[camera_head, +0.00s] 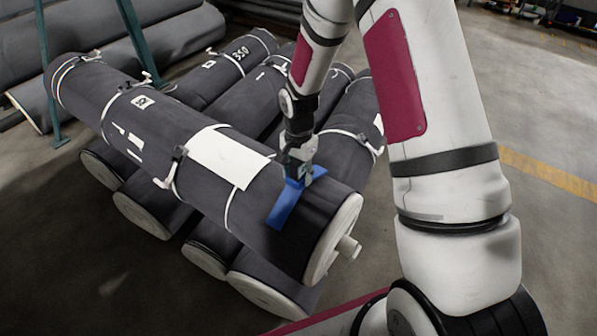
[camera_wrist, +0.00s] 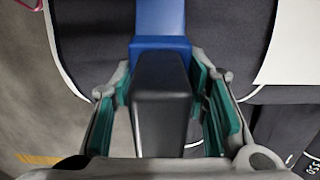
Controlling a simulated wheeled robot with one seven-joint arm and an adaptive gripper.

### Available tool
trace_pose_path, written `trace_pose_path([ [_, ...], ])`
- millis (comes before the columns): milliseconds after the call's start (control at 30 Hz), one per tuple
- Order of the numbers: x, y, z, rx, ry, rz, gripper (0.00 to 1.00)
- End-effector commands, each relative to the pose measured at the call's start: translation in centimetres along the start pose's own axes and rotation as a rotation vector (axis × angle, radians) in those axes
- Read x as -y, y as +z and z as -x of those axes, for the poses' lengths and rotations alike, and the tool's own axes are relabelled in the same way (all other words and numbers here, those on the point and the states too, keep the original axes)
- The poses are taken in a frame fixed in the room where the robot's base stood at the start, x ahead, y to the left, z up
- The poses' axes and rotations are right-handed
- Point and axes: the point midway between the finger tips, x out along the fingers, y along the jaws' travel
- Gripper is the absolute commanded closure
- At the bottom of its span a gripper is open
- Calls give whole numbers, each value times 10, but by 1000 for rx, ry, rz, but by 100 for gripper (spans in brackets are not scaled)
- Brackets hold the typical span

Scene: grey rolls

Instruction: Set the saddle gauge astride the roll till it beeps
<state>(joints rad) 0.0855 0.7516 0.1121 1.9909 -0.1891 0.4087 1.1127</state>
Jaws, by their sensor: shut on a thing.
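The saddle gauge (camera_head: 285,207) has a blue body that lies over the top of the uppermost dark grey roll (camera_head: 125,128), near its right end. Its blue part also shows in the wrist view (camera_wrist: 160,22), against the dark roll (camera_wrist: 88,42). My gripper (camera_head: 303,168) is above the roll, shut on the gauge's black handle (camera_wrist: 162,95). In the wrist view the green finger pads (camera_wrist: 165,100) stand on both sides of the handle. The far leg of the gauge is hidden in the head view, so I cannot tell how fully it is seated.
Several other grey rolls (camera_head: 150,207) lie crosswise under the top roll. White straps and a white label (camera_head: 228,158) are on the top roll. A pale end disc with a core stub (camera_head: 350,247) closes its right end. Green rack posts (camera_head: 50,75) stand at left. Floor is clear in front.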

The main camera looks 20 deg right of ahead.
Motion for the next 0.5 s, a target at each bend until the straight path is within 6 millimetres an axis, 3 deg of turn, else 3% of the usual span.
trace_pose_path([
  [500,0,0,-6,0,0,0,100],
])
